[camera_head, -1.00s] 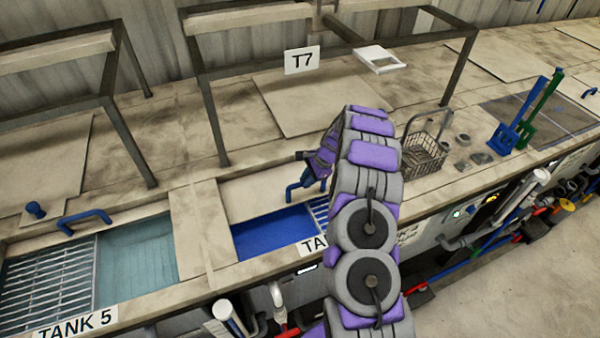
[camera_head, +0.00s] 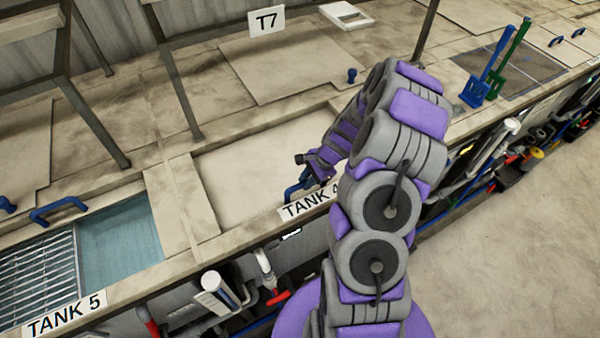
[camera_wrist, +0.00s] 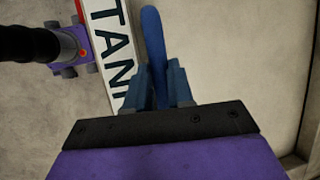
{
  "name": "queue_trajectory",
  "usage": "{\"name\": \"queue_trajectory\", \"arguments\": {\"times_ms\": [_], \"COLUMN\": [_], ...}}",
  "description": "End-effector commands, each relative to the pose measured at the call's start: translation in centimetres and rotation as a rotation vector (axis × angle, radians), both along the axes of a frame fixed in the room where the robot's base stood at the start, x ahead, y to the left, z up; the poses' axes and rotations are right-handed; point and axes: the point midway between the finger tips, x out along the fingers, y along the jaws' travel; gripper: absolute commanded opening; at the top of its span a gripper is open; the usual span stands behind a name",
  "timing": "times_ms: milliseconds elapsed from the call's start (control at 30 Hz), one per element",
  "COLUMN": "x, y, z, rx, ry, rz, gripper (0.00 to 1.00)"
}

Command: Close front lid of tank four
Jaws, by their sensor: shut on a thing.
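The front lid of tank four (camera_head: 250,160) is a flat beige panel. It now covers the opening above the TANK 4 label (camera_head: 308,203), and no blue liquid shows there. My gripper (camera_head: 303,183) is at the lid's front edge, shut on the blue lid handle (camera_head: 290,196). In the wrist view the blue handle (camera_wrist: 153,45) runs up from between the fingers, beside the label (camera_wrist: 108,50). My arm hides the right part of the lid. I cannot tell whether the lid sits fully flush.
Tank five (camera_head: 115,235) stands open at the left, with a metal grate and pale teal liquid. Pipes and valves (camera_head: 265,275) line the front below the counter. Blue and green paddles (camera_head: 490,80) stand at the right. The floor (camera_head: 520,250) at the right is clear.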

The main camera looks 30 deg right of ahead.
Motion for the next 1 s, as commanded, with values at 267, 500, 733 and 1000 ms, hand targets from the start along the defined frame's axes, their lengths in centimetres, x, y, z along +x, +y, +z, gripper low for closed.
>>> {"name": "queue_trajectory", "arguments": {"times_ms": [267,500,733,1000], "x": [-0.4,-0.6,-0.4,-0.5], "y": [-0.5,-0.5,0.1,0.8], "z": [0.1,0.1,0.0,0.2], "rx": [-0.010,-0.008,-0.007,-0.009], "ry": [-0.007,-0.005,-0.002,0.001], "rz": [-0.004,-0.003,-0.001,0.000], "gripper": [0.00,0.26,0.47,0.47]}}
